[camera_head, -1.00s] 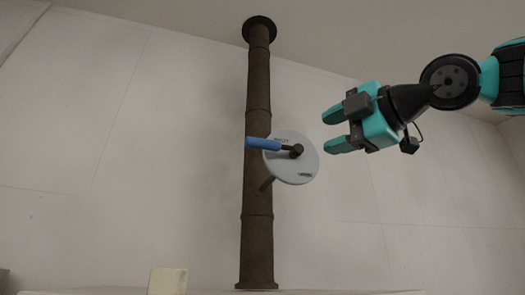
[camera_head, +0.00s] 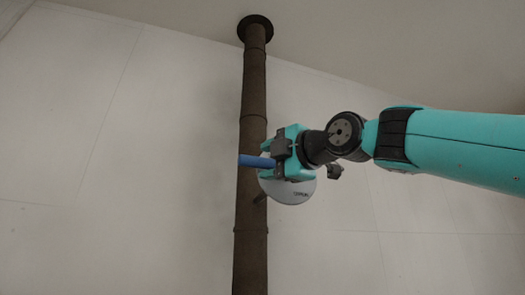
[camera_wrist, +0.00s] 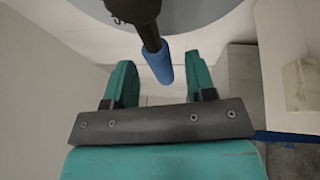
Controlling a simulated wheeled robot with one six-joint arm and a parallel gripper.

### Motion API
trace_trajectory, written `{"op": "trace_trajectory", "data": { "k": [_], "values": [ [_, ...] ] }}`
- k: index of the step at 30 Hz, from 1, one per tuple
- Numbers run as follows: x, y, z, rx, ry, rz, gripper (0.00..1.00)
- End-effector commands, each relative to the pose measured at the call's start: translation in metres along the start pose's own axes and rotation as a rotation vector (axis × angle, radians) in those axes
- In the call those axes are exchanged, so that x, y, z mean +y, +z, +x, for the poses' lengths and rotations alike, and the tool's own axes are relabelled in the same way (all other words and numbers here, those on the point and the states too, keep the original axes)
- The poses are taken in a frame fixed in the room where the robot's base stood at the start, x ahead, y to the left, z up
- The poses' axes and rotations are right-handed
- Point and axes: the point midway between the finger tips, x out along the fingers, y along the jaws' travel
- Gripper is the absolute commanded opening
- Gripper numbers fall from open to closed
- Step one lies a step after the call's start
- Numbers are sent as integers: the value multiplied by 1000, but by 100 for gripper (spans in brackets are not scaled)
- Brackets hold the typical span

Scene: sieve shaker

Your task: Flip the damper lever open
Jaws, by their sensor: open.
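The damper lever has a blue handle (camera_head: 256,161) that points left across the dark pipe in the head view. It is mounted on a round grey plate (camera_head: 290,194), now partly hidden by my gripper (camera_head: 272,160). In the wrist view, the blue handle (camera_wrist: 158,62) hangs from a dark arm and pivot (camera_wrist: 137,12), its tip between the fingertips of my open gripper (camera_wrist: 160,76). I see a gap on both sides, wider on the left. In the head view the lever's pivot is hidden behind the gripper.
The dark vertical pipe (camera_head: 252,100) rises to a flange (camera_head: 255,27) at the ceiling. In the wrist view a pale block (camera_wrist: 300,82) stands at the right. The wall left of the pipe is clear.

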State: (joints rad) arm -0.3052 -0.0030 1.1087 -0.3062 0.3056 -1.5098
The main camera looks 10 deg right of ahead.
Motion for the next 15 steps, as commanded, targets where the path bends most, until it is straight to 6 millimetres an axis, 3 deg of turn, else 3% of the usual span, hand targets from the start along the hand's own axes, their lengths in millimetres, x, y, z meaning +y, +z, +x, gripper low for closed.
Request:
{"op": "trace_trajectory", "data": {
  "k": [6, 15],
  "values": [
    [2, 0, 23, 0, 0, 1, 51],
    [0, 0, 26, -1, 0, 1, 51]
  ]
}}
